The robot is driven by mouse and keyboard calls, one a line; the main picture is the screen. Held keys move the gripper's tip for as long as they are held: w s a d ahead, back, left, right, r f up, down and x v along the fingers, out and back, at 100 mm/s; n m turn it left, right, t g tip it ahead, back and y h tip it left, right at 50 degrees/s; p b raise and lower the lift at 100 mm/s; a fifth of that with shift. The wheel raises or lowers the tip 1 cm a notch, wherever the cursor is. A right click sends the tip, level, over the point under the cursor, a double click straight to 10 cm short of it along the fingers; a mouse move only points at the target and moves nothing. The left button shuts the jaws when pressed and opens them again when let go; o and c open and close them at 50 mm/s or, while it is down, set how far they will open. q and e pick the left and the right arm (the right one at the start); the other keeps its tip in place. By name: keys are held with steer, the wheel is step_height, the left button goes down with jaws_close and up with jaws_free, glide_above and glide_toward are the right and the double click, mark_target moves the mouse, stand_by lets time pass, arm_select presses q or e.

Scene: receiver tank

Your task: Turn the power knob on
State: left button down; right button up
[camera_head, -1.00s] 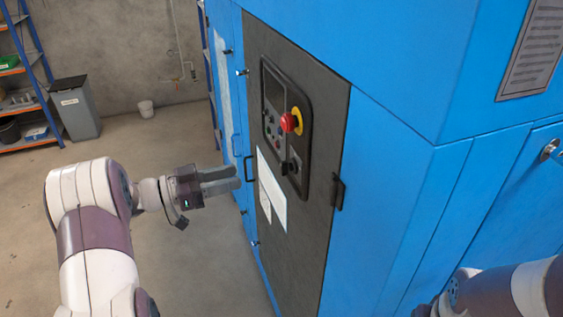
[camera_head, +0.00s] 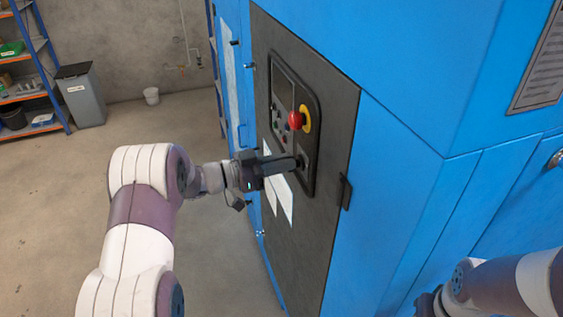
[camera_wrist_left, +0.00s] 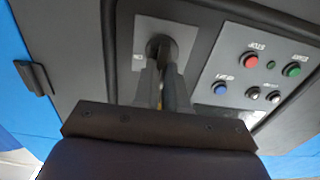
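The power knob (camera_wrist_left: 160,47) is a dark knob on a small grey plate of the control panel, with an upside-down "ON" label beside it in the left wrist view. In the head view the knob (camera_head: 301,162) sits at the panel's lower end, partly hidden by my left fingers. My left gripper (camera_head: 297,163) reaches the panel from the left. In the left wrist view its two fingers (camera_wrist_left: 163,72) are close together with their tips at the knob, one on each side; they look shut on it. My right gripper is not visible; only part of my right arm shows.
A red emergency stop button (camera_head: 295,119) on a yellow disc sits above the knob. The panel also has red (camera_wrist_left: 251,62), green and blue buttons. A black door handle (camera_head: 345,192) is to the right on the blue cabinet (camera_head: 400,190). Open floor lies left.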

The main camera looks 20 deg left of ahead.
arm_select(q)
steer(key=m+b, duration=0.5)
steer(key=b, duration=0.2)
steer(key=f+m+b, duration=0.1)
steer(key=m+b, duration=0.5)
steer(key=b, duration=0.1)
steer(key=s+m+b, duration=0.1)
steer(key=m+b, duration=0.4)
steer(key=b, duration=0.3)
steer(key=shift+d+f, duration=0.35)
steer(key=shift+r+m+b, duration=0.1)
steer(key=shift+m+b, duration=0.8)
steer(key=shift+m, duration=0.1)
steer(key=c, duration=1.2)
jaws_free()
steer(key=shift+r, duration=0.1)
